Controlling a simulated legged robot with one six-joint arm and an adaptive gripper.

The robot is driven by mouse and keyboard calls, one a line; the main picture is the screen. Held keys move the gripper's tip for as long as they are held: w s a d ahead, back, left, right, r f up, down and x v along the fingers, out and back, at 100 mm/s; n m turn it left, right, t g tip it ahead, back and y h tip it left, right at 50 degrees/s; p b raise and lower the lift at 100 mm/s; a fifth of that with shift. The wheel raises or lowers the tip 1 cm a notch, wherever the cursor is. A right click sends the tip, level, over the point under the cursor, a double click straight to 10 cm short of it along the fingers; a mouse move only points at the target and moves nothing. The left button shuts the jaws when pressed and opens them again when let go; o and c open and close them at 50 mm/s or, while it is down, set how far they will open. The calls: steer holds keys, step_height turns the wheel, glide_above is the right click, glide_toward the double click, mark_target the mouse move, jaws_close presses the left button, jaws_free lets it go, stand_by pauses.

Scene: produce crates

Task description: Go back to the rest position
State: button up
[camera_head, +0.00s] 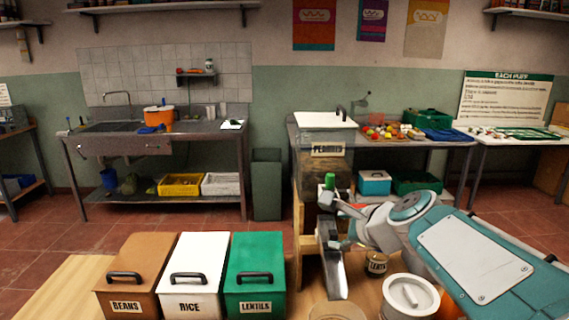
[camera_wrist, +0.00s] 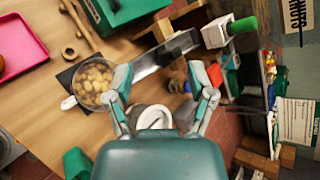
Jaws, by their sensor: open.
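My gripper (camera_head: 336,220) is open and empty at the right of the head view, beside the peanut dispenser (camera_head: 328,150). In the wrist view my gripper (camera_wrist: 163,80) has its two fingers spread with nothing held between them. A metal chute (camera_head: 332,265) slopes down close to the fingers in the head view, and the chute (camera_wrist: 150,62) lies beyond them in the wrist view. A green knob (camera_head: 330,180) stands just above the gripper in the head view. A bowl of peanuts (camera_wrist: 93,80) sits left of the fingers in the wrist view.
Brown beans (camera_head: 140,262), white rice (camera_head: 194,262) and green lentils (camera_head: 255,262) bins stand at the front. A white lidded pot (camera_head: 408,296) and a labelled tin (camera_head: 376,265) are below my arm. A pink tray (camera_wrist: 20,45) lies at the wrist view's left.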

steer(key=s+f+n+g+h, duration=0.1)
steer(key=s+f+n, duration=0.2)
steer(key=s+n, duration=0.4)
steer(key=s+d+f+n+g+h, duration=0.1)
steer(key=s+f+n+g+h, duration=0.1)
steer(key=s+f+n, duration=0.2)
steer(key=s+d+f+n+g+h, duration=0.1)
steer(key=s+f+n, duration=0.3)
steer(key=s+n, duration=0.5)
steer(key=shift+s+d+n+g+h, duration=0.15)
steer(key=shift+s+n+g+h, duration=0.2)
steer(key=shift+s, duration=0.7)
